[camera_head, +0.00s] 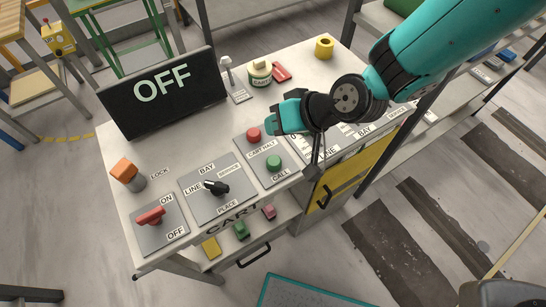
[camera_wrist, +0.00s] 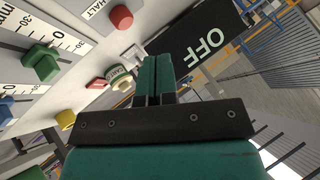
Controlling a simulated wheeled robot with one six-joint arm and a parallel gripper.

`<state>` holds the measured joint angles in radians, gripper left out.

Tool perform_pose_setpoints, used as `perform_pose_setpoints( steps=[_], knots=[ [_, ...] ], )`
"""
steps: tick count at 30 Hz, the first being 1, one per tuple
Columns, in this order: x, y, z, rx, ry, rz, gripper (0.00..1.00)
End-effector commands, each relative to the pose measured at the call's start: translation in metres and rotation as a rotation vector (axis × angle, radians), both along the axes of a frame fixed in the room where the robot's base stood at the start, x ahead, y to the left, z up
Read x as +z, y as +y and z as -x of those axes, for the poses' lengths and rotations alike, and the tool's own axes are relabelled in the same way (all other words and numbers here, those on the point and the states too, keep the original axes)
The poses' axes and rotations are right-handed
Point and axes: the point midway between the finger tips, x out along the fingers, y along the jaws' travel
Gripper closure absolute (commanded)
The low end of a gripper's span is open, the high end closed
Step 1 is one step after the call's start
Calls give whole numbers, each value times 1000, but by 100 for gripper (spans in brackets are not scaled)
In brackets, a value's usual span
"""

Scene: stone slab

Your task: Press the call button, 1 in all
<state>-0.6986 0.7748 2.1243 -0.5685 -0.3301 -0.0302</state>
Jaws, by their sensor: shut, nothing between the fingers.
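The call button (camera_head: 273,161) is a green round button on a grey plate labelled CALL, in the head view. A red button (camera_head: 254,134) labelled CART HALT sits above it on the same plate; it also shows in the wrist view (camera_wrist: 121,17). My gripper (camera_head: 273,120) is shut and empty, up and slightly right of the red button in the picture. Its closed teal fingers also show in the wrist view (camera_wrist: 156,72). I cannot make out the call button in the wrist view. The dark display (camera_head: 163,93) reads OFF.
Left of the button plate are a black selector knob (camera_head: 216,187), a red ON/OFF switch (camera_head: 150,216) and an orange LOCK knob (camera_head: 124,171). A labelled jar (camera_head: 260,74) and a yellow ring (camera_head: 324,46) stand behind. A green slider handle (camera_wrist: 40,65) shows in the wrist view.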

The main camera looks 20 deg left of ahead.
Motion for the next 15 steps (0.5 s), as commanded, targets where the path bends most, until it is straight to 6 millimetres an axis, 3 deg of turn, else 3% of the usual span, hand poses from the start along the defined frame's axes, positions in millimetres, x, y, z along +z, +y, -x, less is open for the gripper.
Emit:
perform_pose_setpoints(
  steps=[8, 15],
  knots=[
    [-20, -1, 0, -1, 1, 1, 100],
    [-54, -1, 0, -2, 1, 2, 100]
  ],
)
